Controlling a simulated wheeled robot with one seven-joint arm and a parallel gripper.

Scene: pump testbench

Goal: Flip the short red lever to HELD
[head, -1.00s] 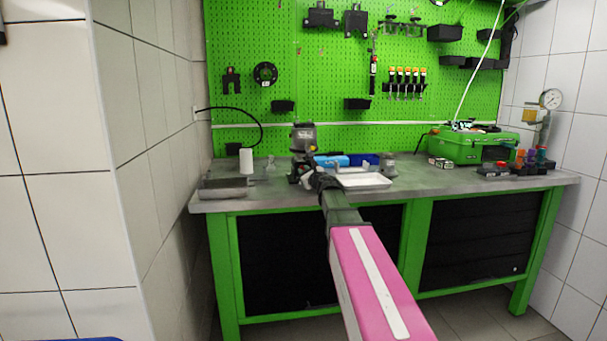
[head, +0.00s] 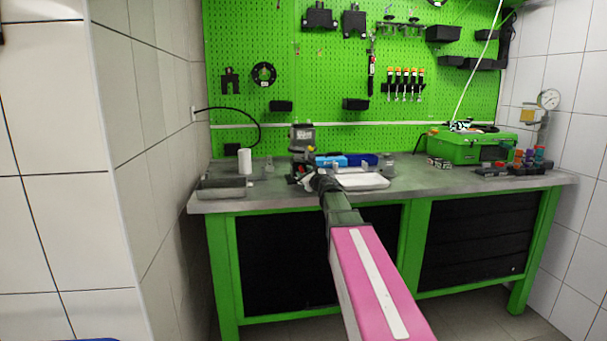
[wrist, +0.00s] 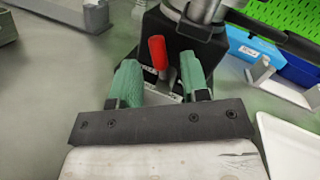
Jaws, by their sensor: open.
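The short red lever (wrist: 158,53) shows in the wrist view, standing up on the dark base of the pump unit (wrist: 180,38). My gripper (wrist: 160,80) is open, its two green fingers on either side of the lever's line, with the lever seen between and just beyond the fingertips. I cannot tell whether a finger touches it. A plate with small lettering lies below the lever, partly hidden by the fingers and too small to read. In the head view the pump unit (head: 302,138) stands on the bench at the end of my arm; my gripper and the lever are not clear there.
A white tray (head: 362,182) lies right of the pump unit, with blue bins (head: 335,160) behind it. A grey tray (head: 221,187) and a white cylinder (head: 245,160) stand to the left. A green case (head: 467,147) is at the right. The bench front (head: 280,202) is partly clear.

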